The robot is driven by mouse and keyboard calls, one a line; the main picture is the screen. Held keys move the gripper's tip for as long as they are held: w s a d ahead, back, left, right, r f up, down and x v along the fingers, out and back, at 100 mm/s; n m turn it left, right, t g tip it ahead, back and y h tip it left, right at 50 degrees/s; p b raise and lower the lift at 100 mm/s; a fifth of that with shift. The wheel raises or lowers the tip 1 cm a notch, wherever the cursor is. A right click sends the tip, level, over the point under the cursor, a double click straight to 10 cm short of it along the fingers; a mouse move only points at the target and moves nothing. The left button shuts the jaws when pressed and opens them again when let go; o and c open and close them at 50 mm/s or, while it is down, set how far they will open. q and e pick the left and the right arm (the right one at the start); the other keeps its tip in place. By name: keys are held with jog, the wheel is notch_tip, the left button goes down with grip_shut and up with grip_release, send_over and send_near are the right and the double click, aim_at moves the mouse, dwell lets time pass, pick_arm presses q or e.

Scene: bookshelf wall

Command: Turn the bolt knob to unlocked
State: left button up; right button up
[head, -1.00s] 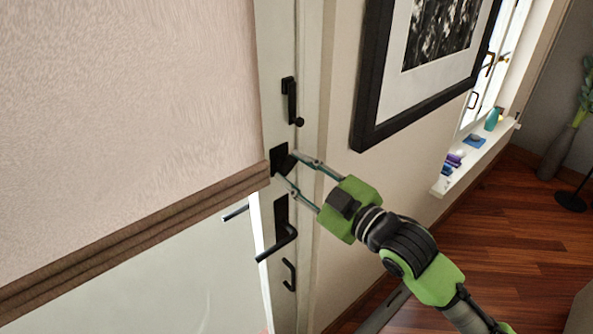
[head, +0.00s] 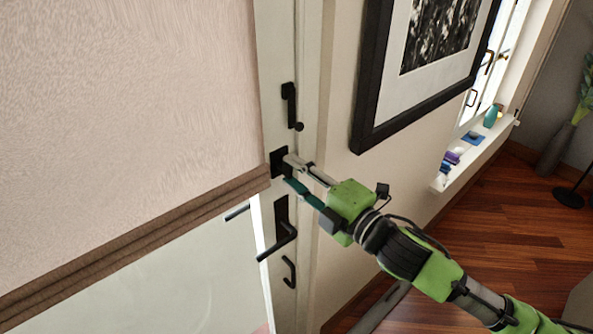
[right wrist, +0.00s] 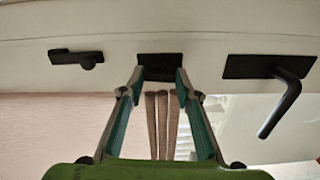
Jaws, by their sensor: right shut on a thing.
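The black bolt plate (head: 277,158) is on the white door frame edge, between an upper black latch and a lower lever handle. It also shows in the right wrist view (right wrist: 160,60). My right gripper (head: 288,171) reaches it from the right, its fingertips at the plate. In the right wrist view, the two fingers (right wrist: 159,80) stand on either side of the dark bolt knob (right wrist: 158,73), shut on it. The fingers partly hide the knob, so its exact angle is unclear. My left gripper is not in view.
The black lever handle (head: 280,238) is just below my right gripper, and a small hook-like pull (head: 289,272) lower still. The black latch (head: 290,105) is above. A framed picture (head: 425,62) hangs on the wall to the right. A brown-edged shade (head: 130,235) covers the door glass.

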jog(key=shift+n, duration=0.7)
jog(key=o, duration=1.1)
jog(key=shift+s+d, duration=0.1)
jog(key=v, duration=1.1)
jog(key=shift+s+d, duration=0.25)
jog(key=shift+s, duration=0.05)
